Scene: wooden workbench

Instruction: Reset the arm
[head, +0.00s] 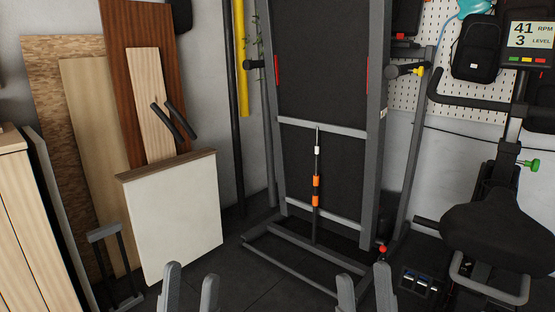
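My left gripper (190,285) shows at the bottom edge in the head view, left of the middle. Its two grey fingers point up and stand apart with nothing between them. My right gripper (365,285) shows at the bottom edge, right of the middle. Its two fingers are also apart and empty. The two grippers are at a similar height, with a wide gap between them. Neither appears to touch anything. The arms behind the fingers are out of the frame.
A folded treadmill (330,80) stands upright ahead. An exercise bike (495,225) is at the right. A white panel (175,220) and wooden boards (95,130) lean on the wall at the left. Dark floor (245,275) shows between the panel and the treadmill.

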